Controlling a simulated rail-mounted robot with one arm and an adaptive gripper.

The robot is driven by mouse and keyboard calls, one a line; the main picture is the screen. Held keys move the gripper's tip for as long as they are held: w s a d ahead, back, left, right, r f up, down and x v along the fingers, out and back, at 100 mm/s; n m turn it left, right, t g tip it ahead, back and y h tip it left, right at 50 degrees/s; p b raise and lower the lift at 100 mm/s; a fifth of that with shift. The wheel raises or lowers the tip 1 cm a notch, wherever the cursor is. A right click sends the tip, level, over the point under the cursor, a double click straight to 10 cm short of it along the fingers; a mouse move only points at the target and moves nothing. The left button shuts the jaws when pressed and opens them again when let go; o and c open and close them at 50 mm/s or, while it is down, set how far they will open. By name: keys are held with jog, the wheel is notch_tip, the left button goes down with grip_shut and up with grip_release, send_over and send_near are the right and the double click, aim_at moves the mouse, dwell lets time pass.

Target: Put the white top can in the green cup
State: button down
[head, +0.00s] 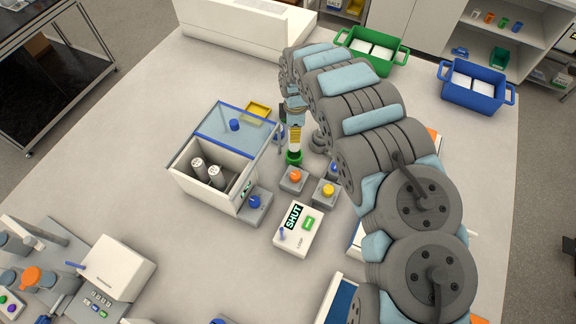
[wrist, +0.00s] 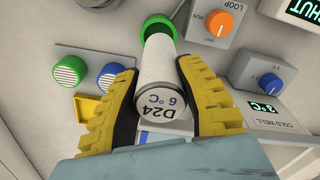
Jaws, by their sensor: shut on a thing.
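In the head view, my gripper (head: 294,138) points down right over the green cup (head: 293,158), and the can is mostly hidden by the fingers.
An open white box (head: 205,190) with two grey cans inside stands left of my gripper. Knob blocks with an orange knob (head: 295,175) and a yellow knob (head: 328,189) are close to the cup. A "SHUT" panel (head: 297,228) is in front. A yellow tray (head: 258,109) lies behind.

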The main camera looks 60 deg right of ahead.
aim_at(295, 145)
jog(key=shift+d+f, duration=0.15)
jog(key=shift+f, duration=1.85)
jog(key=shift+f+p, duration=0.3)
jog(key=shift+f, duration=0.55)
jog(key=shift+w+f, duration=0.1)
jog(key=shift+f, duration=0.95)
jog(key=shift+f, duration=0.2)
jog(key=c, duration=0.7)
grip_release()
jog(key=shift+r, duration=0.2)
